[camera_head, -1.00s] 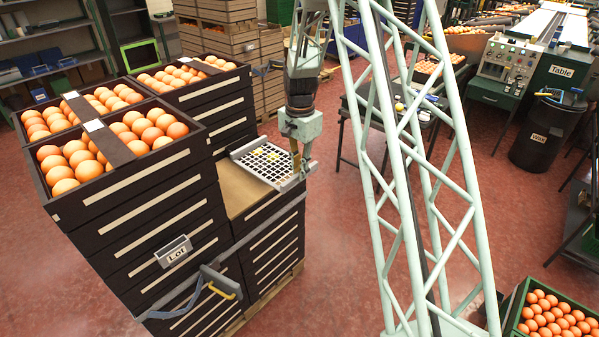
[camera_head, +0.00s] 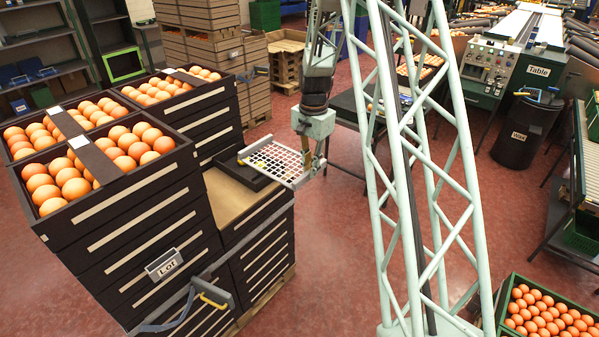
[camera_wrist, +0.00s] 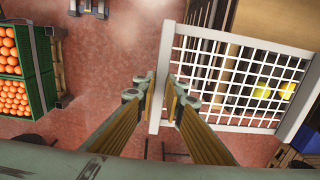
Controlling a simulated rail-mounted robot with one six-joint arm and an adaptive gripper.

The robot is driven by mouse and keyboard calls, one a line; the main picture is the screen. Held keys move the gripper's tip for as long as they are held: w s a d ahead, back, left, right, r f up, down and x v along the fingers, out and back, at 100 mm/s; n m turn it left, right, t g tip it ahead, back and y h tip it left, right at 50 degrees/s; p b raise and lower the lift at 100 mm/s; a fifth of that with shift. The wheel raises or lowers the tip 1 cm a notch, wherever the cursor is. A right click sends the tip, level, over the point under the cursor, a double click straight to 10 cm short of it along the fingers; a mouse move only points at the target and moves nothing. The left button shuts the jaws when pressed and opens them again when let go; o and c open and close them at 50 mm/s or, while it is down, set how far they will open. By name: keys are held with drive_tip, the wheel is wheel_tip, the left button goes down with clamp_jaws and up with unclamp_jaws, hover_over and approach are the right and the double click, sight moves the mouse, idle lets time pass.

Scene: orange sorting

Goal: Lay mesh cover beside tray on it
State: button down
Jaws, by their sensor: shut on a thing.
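The mesh cover (camera_head: 275,160) is a white-grey grid with a light rim. In the wrist view the fingers (camera_wrist: 165,98) pinch one rim bar of the cover (camera_wrist: 240,36), which extends to the right. A dark, flat tray-like thing (camera_head: 236,170) lies under and left of the cover, partly hidden by it. Yellow pieces (camera_wrist: 287,90) show through the mesh; what they rest on is unclear.
A taller stack of dark crates (camera_head: 125,215) full of orange round items stands at the left. A dark table (camera_head: 352,104) is behind my arm. A green crate of oranges (camera_head: 545,310) is at the lower right. Red floor is free between them.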

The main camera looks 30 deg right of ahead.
sight(270, 154)
drive_tip(key=shift+s+d+r, duration=0.15)
drive_tip(key=shift+d+r, duration=0.1)
drive_tip(key=shift+d, duration=0.35)
drive_tip(key=shift+w+a, duration=0.1)
drive_tip(key=shift+w, duration=0.1)
drive_tip(key=shift+w+a+f+p, duration=0.7)
drive_tip(key=shift+w+a, duration=0.6)
drive_tip(key=shift+w, duration=2)
drive_tip(key=shift+w+a+f+p, duration=0.7)
drive_tip(key=shift+w+a, duration=0.55)
drive_tip(key=shift+w, duration=2.1)
drive_tip(key=shift+w+a+f+p, duration=0.7)
drive_tip(key=shift+w+a, duration=0.6)
drive_tip(key=shift+w, duration=2.15)
drive_tip(key=shift+f+b, duration=1.15)
drive_tip(key=shift+f, duration=1.05)
drive_tip(key=c, duration=2.6)
unclamp_jaws()
